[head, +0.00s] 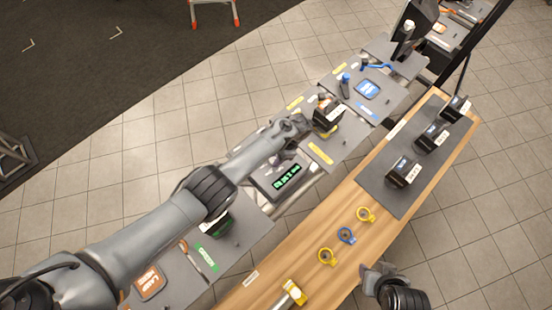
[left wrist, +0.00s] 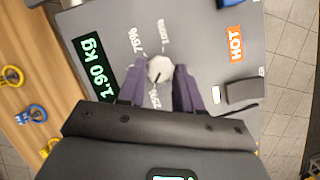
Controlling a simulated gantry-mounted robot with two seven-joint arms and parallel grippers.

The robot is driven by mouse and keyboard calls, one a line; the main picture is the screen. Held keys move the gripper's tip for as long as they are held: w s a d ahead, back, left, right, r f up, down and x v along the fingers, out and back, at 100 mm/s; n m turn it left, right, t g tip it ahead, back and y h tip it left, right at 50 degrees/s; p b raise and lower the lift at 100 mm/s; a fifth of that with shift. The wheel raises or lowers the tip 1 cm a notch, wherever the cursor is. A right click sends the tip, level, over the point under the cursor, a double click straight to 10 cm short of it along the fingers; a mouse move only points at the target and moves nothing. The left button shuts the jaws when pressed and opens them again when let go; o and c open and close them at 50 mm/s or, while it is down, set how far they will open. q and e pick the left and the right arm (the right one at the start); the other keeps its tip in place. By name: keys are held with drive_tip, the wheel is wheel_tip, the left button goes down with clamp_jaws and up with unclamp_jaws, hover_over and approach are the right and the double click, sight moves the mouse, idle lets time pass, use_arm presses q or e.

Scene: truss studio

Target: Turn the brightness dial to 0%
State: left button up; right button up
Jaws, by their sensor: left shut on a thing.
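The brightness dial (left wrist: 160,68) is a pale round knob on a grey panel in the left wrist view. Its dark pointer mark slants to the lower left in that view. Printed percent labels surround it; 75% and 25% are legible, and another at the top is hard to read. My left gripper (left wrist: 160,80) is shut on the dial, one purple finger on either side. In the head view my left gripper (head: 298,126) is over the panel and hides the dial. My right gripper (head: 376,278) is at the bottom, away from the panel; its fingers are unclear.
A green-lit display (head: 287,177) lies near the dial and reads 1.90 kg in the left wrist view. An orange HOT label (left wrist: 236,43) and a dark block (left wrist: 245,90) are to the right. Yellow and blue rings (head: 346,235) and black boxes (head: 403,172) stand on the wooden bench.

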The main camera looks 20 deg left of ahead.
use_arm(q)
drive_tip(key=n+g+h+b, duration=0.1)
drive_tip(key=n, duration=0.2)
drive_tip(key=shift+w+a+n, duration=0.1)
drive_tip(key=shift+a+n, duration=0.05)
drive_tip(key=shift+n, duration=0.15)
drive_tip(key=n+h, duration=0.1)
drive_tip(key=n, duration=0.2)
drive_tip(key=shift+a+n+g+b, duration=0.1)
drive_tip(key=shift+n+g+b, duration=0.2)
drive_tip(key=shift+b, duration=0.05)
drive_tip(key=n+h, duration=0.1)
drive_tip(key=n, duration=0.1)
drive_tip(key=shift+a+n, duration=0.15)
drive_tip(key=shift+n, duration=0.25)
drive_tip(key=shift+a+n+h+p, duration=0.15)
drive_tip(key=shift+n+h+p, duration=0.65)
drive_tip(key=shift+n, duration=1.2)
drive_tip(key=shift+h, duration=0.3)
drive_tip(key=o, duration=1)
drive_tip(key=shift+w+r, duration=0.1)
